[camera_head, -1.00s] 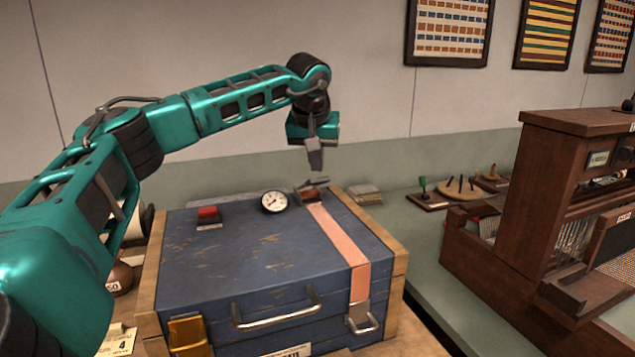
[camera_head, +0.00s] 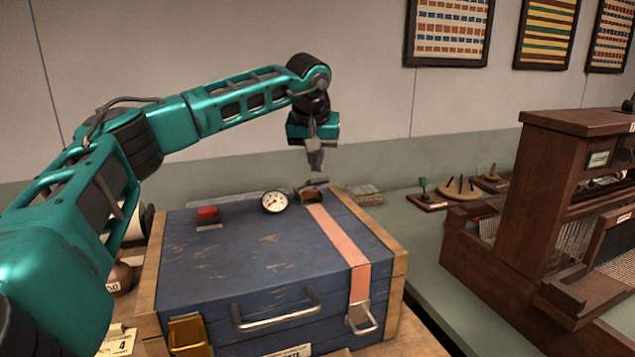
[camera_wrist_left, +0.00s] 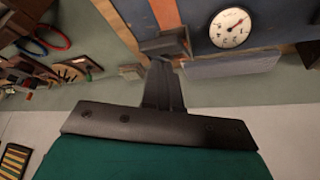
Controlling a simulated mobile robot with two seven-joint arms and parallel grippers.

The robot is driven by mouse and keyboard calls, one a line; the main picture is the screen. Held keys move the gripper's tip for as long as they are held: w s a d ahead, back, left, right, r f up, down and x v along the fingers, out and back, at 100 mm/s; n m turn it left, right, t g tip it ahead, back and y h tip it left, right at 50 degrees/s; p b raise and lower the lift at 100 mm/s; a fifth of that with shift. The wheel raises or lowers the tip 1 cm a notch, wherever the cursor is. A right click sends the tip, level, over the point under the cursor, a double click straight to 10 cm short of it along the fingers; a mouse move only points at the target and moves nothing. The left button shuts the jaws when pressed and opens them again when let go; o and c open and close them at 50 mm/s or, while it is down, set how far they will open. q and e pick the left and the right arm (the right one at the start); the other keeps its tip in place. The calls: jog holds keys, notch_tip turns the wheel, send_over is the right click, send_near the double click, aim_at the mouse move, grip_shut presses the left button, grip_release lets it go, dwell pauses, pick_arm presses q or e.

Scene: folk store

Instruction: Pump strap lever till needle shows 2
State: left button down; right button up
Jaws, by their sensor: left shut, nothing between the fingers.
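A blue case (camera_head: 250,255) has an orange strap (camera_head: 340,245) over its right side. A small grey strap lever (camera_head: 314,184) stands at the strap's far end, above a brown ratchet base. It also shows in the wrist view (camera_wrist_left: 163,46). A round white gauge (camera_head: 274,202) is left of it, and shows larger in the wrist view (camera_wrist_left: 230,28); its numbers are too small to read surely. My left gripper (camera_head: 315,168) is shut and empty, pointing down just above the lever. Its fingertips look close to the lever; contact is unclear. My right gripper is out of view.
Wooden frame sides (camera_head: 398,265) flank the case. A brown wooden loom-like machine (camera_head: 530,220) stands at right. Small wooden boards with pegs (camera_head: 458,188) lie behind it. A metal handle (camera_head: 276,316) is at the front.

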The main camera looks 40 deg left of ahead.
aim_at(317, 184)
pick_arm(q)
jog(key=shift+f, duration=0.1)
dwell(0.4)
jog(key=shift+s+d+f+b, duration=0.15)
jog(key=shift+f+b, duration=0.45)
jog(key=shift+f, duration=0.6)
jog(key=shift+s+d+f+b, duration=0.15)
jog(key=shift+f+b, duration=0.45)
jog(key=shift+f, duration=0.55)
jog(key=shift+w, duration=0.1)
notch_tip(317, 184, up, 6)
jog(key=p, duration=0.6)
jog(key=shift+f, duration=0.25)
notch_tip(317, 184, up, 2)
jog(key=shift+p, duration=0.6)
jog(key=shift+r, duration=0.8)
